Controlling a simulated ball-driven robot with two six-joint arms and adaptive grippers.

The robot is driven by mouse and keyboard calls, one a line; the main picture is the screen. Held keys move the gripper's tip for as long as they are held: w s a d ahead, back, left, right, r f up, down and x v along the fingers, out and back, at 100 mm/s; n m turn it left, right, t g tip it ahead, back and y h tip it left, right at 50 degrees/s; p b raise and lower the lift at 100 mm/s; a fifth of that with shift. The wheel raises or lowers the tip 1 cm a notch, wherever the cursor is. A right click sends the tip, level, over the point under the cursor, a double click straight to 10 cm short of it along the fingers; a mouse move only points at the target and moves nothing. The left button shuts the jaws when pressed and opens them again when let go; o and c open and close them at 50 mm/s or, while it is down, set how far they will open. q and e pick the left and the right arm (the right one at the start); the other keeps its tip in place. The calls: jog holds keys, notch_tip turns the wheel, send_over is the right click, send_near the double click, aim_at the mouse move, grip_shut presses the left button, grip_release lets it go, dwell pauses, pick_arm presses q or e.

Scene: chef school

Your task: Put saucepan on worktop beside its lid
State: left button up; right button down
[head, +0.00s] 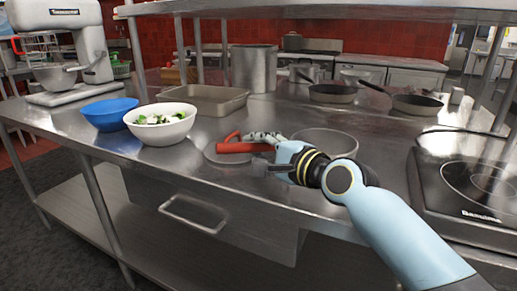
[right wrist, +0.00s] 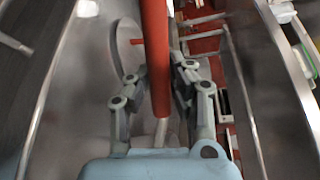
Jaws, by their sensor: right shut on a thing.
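The saucepan (head: 338,146), a round metal pan, is at the middle right of the worktop (head: 200,186) in the head view. Its red handle (head: 236,148) points left; it also shows in the right wrist view (right wrist: 155,50). My right gripper (head: 270,152) is shut on this handle; its fingers flank it in the right wrist view (right wrist: 158,82). The grey, disc-shaped lid (head: 212,155) lies left of the pan, partly behind the handle, and has a red grip (head: 232,136). I cannot tell whether the pan touches the worktop. My left gripper is not in view.
A white bowl (head: 160,133) of greens and a blue bowl (head: 108,116) stand left of the lid. A baking tray (head: 203,108), a tall pot (head: 254,70) and two frying pans (head: 333,97) are behind. A hob (head: 450,185) is at right. The front strip of worktop is clear.

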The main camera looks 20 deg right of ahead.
jog(key=c, duration=1.7)
grip_release()
jog(key=shift+f, duration=0.2)
jog(key=o, duration=0.5)
jog(key=shift+c, duration=0.2)
jog(key=shift+r, duration=0.1)
jog(key=shift+r, duration=0.2)
jog(key=p+v, duration=0.2)
jog(key=v, duration=1)
